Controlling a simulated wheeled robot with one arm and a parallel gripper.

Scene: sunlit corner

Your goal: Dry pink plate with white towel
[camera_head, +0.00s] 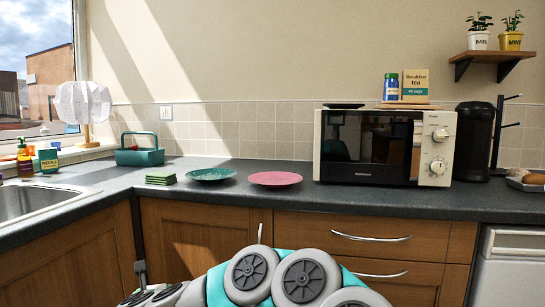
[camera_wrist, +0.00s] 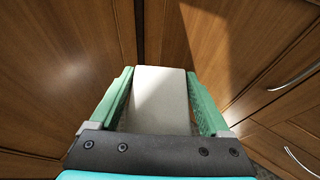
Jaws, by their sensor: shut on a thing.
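The pink plate (camera_head: 275,178) lies flat on the dark counter, left of the microwave. In the wrist view my gripper (camera_wrist: 160,76) has its green fingers on both sides of a pale, flat block-like thing that looks like the folded white towel (camera_wrist: 160,98). The gripper is shut on it. It is held in front of the wooden cabinet doors, apart from the plate. In the head view my arm crosses the bottom edge, and the towel cannot be made out there.
A teal plate (camera_head: 211,174) and a green stack (camera_head: 161,178) sit left of the pink plate. A teal caddy (camera_head: 140,157) stands behind. The microwave (camera_head: 384,147) stands right. The sink (camera_head: 38,203) is far left. Cabinet handles (camera_head: 371,238) stick out below the counter.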

